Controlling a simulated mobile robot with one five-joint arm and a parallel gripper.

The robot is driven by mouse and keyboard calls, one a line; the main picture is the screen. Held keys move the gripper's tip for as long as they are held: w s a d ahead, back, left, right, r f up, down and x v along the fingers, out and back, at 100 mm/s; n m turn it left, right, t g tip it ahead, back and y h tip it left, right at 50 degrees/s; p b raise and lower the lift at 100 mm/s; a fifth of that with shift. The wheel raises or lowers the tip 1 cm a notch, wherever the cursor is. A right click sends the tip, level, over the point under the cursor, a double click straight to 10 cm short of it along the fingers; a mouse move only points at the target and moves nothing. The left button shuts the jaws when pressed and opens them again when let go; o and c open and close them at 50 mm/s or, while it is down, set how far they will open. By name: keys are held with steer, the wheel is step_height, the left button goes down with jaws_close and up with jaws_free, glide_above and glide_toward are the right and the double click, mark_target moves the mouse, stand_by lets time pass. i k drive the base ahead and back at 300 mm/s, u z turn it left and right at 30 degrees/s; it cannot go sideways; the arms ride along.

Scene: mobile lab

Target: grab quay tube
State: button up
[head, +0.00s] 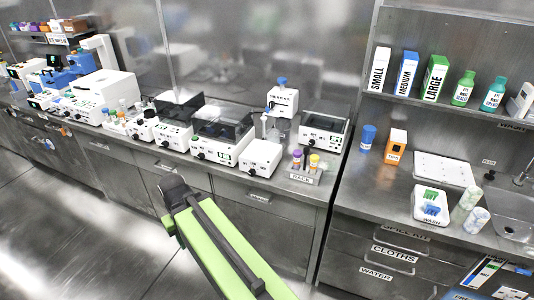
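Two tubes stand upright in a small rack labelled RACK (304,178) at the right end of the left bench. One is a purple-capped tube (297,158), the other a yellow-orange-capped tube (314,161). Their labels are too small to read, so I cannot tell which is the quay tube. My green arm reaches up from the bottom of the head view. My gripper (174,187) shows as a dark end in front of the bench drawers, left of the rack and apart from it. Its fingers are not clear enough to tell open or shut.
White lab machines (226,137) fill the bench left of the rack. A white box-shaped device (261,158) stands directly beside it. Floor is clear at lower left.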

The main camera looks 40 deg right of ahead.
mark_target(296, 166)
steer(key=u, duration=0.05)
steer(key=i, duration=1.15)
steer(key=z, duration=0.35)
